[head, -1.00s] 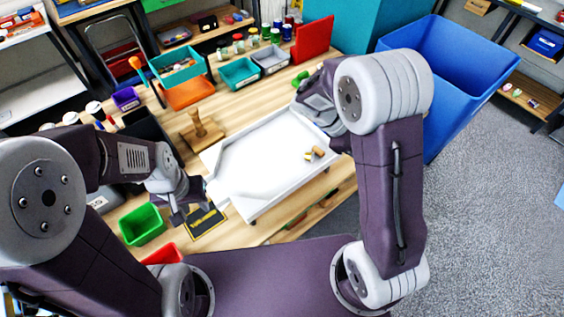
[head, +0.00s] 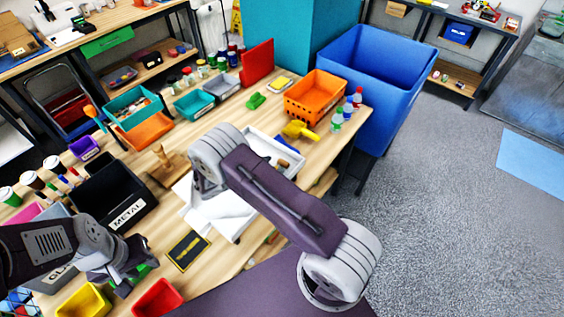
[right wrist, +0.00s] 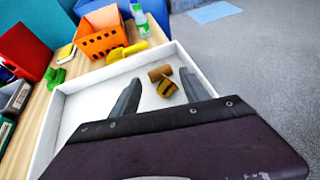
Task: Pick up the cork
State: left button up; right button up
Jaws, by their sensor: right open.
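The cork (right wrist: 160,72) is a small brown cylinder lying on its side in the white tray (right wrist: 58,105). In the head view the tray (head: 297,172) is partly covered by my right arm, and a small brown piece (head: 283,163), probably the cork, shows near its far side. A yellow and black striped piece (right wrist: 166,88) lies beside the cork. My left gripper (head: 128,272) is over the bins at lower left; its jaws are unclear.
An orange basket (head: 315,97), a yellow scoop-like object (head: 299,130) and bottles (head: 337,118) stand behind the tray. A large blue bin (head: 375,75) stands to the right. A black METAL bin (head: 112,190), a yellow bin (head: 84,302) and a red bin (head: 158,298) are at left.

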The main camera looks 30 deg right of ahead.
aim_at(282, 162)
jog(key=p+x, duration=0.1)
jog(key=x, duration=0.4)
jog(key=shift+w, duration=0.2)
jog(key=shift+a, duration=0.1)
jog(key=shift+c, duration=0.6)
jog(key=shift+s, duration=0.1)
jog(key=c, duration=1)
jog(key=shift+c, duration=0.2)
